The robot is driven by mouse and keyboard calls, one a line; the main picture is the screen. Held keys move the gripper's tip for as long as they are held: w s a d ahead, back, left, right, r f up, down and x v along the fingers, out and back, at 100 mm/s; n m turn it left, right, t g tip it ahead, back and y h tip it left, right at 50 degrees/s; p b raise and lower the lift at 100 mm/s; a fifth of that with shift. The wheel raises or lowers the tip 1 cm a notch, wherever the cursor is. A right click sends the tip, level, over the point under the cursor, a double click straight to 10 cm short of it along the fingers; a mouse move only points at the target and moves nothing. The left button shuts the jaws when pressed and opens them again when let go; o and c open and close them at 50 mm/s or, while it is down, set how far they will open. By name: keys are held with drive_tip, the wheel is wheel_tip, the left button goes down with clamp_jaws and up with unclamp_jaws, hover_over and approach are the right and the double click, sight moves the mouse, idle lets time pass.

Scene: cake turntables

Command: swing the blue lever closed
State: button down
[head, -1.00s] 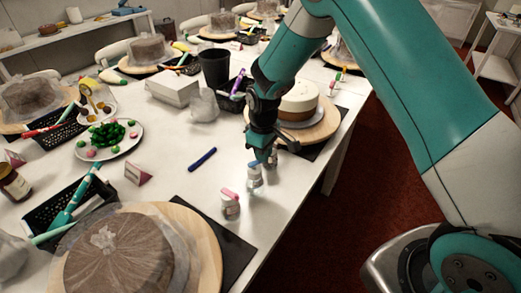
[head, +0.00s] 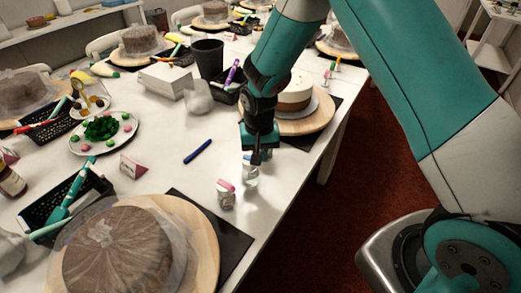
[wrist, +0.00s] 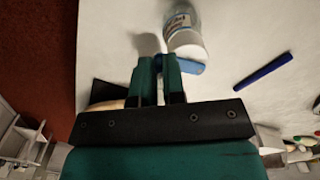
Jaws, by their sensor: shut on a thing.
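A small clear jar (head: 250,176) with a pale top stands near the table's right edge. In the wrist view the jar (wrist: 187,35) is at the top centre, with the blue lever (wrist: 192,66) at its near side. My gripper (head: 256,158) points down over this jar and hides the lever in the head view. In the wrist view my gripper's two teal fingers (wrist: 160,66) are close together at the lever, shut on it. The lever's blue end shows right of the right finger; its other part is hidden.
A similar jar with a pink lever (head: 226,194) stands close by, front left. A blue marker (head: 198,151) lies left on the white table. A cake on a wooden board (head: 299,122) is just behind my gripper. A wrapped cake (head: 120,250) fills the front left.

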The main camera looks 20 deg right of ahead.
drive_tip(key=shift+s+a+m, duration=0.3)
drive_tip(key=shift+a+m, duration=0.05)
drive_tip(key=shift+m, duration=0.75)
drive_tip(key=c, duration=1.2)
unclamp_jaws()
wheel_tip(320, 180, up, 17)
drive_tip(key=shift+a+r+b, duration=0.15)
drive_tip(key=shift+r+b, duration=0.05)
drive_tip(key=shift+b, duration=0.3)
